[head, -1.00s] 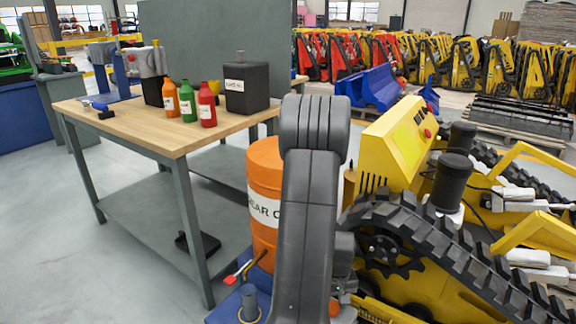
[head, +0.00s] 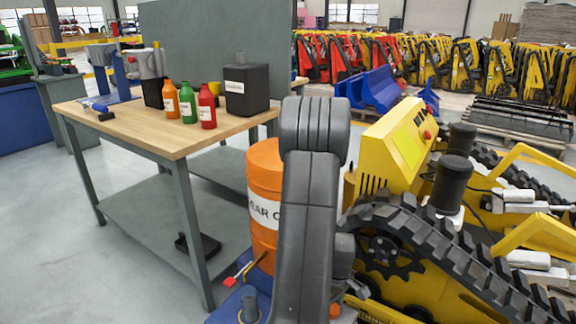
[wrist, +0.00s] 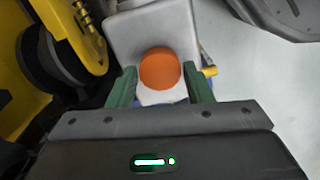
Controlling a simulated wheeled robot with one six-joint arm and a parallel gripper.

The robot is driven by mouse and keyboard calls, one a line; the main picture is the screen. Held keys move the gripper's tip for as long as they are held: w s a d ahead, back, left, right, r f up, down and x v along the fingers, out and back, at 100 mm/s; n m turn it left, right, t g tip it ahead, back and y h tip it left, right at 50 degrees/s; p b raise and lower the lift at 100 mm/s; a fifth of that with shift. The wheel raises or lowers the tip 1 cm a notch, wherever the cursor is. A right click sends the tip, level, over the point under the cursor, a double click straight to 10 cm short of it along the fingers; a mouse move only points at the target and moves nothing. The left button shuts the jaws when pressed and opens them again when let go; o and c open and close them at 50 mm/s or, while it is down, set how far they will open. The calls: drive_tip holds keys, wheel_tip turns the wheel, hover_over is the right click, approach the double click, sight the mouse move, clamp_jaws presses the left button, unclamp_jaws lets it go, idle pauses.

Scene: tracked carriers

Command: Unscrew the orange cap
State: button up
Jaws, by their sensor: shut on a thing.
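The orange cap (wrist: 160,69) is round and shows from above in the wrist view. It sits over a pale grey, box-like body (wrist: 150,32). My gripper (wrist: 160,76) has its two green fingers on either side of the cap and is shut on it. The lower edge of the cap and the exact finger contact are hard to make out. In the head view my arm hides the gripper; a small orange patch (head: 335,309) beside the arm may be the cap, but I cannot tell.
A yellow tracked carrier (head: 395,135) with a black track (head: 440,235) stands at the right. An orange drum (head: 264,180) is left of my arm. A wooden-topped workbench (head: 150,128) holds several bottles and a black canister (head: 247,88). Floor at the left is clear.

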drive_tip(key=n, duration=0.4)
drive_tip(key=shift+n, duration=0.3)
drive_tip(key=shift+r+n, duration=0.15)
drive_tip(key=shift+n, duration=0.95)
drive_tip(key=shift+r+p, duration=0.15)
drive_tip(key=shift+p, duration=0.15)
drive_tip(key=shift+r+p, duration=1)
drive_tip(key=shift+r, duration=0.3)
drive_tip(key=shift+r+p, duration=1.35)
drive_tip(key=shift+r, duration=0.4)
